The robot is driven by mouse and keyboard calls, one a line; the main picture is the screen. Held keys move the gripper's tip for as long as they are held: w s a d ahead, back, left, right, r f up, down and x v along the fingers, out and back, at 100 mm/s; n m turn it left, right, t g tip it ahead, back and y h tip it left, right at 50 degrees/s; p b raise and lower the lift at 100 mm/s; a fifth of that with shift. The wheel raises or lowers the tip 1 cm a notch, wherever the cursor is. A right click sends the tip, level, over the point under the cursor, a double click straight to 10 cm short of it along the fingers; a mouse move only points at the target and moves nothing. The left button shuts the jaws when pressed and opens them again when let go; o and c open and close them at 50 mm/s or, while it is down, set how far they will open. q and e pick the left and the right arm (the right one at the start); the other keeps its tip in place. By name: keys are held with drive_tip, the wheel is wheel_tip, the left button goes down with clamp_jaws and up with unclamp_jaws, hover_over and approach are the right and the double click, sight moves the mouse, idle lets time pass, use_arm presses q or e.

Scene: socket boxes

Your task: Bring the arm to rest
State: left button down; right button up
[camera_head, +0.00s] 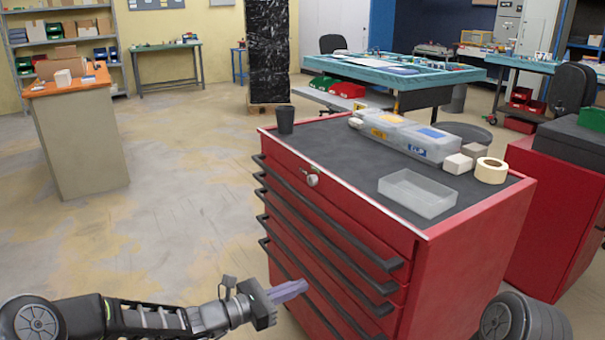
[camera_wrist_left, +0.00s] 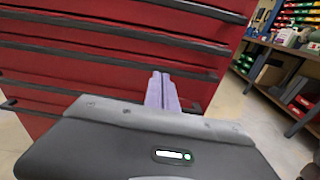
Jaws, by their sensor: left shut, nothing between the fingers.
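My left gripper (camera_head: 289,290) is low in front of the red drawer cabinet's (camera_head: 335,232) left side, below the level of its top. Its two purple-grey fingers lie together, shut and empty, pointing right toward the drawer fronts. In the left wrist view the shut fingers (camera_wrist_left: 161,92) show in front of the red drawers (camera_wrist_left: 95,65). I cannot tell the exact gap to the drawers. A dark rounded part of my right arm shows at the lower right of the head view; the right gripper is not in view.
On the cabinet top stand a dark cup (camera_head: 285,120), a clear empty tray (camera_head: 417,193), lidded organiser boxes (camera_head: 405,134), small white blocks (camera_head: 459,163) and a tape roll (camera_head: 491,170). Black handles (camera_head: 330,240) stick out from the drawers. Open floor (camera_head: 190,190) lies to the left.

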use_arm(q)
drive_tip(key=s+a+f+m+g+y, duration=0.25)
drive_tip(key=s+f+m, duration=0.35)
drive_tip(key=s+f, duration=0.3)
drive_tip(key=s+a+f+m+g+y, duration=0.2)
drive_tip(key=s+f+m+y, duration=0.25)
drive_tip(key=s+f, duration=0.5)
drive_tip(key=s+a+f+m+g+y, duration=0.25)
drive_tip(key=s+f+m, duration=0.4)
drive_tip(key=f, duration=0.55)
drive_tip(key=s+d+m+g+y+p, duration=0.15)
drive_tip(key=s+m, duration=0.35)
drive_tip(key=s, duration=0.5)
wheel_tip(320, 180, up, 17)
drive_tip(key=p, duration=1.7)
drive_tip(key=shift+r, duration=0.15)
drive_tip(key=shift+w+d, duration=0.1)
drive_tip(key=shift+d, duration=0.05)
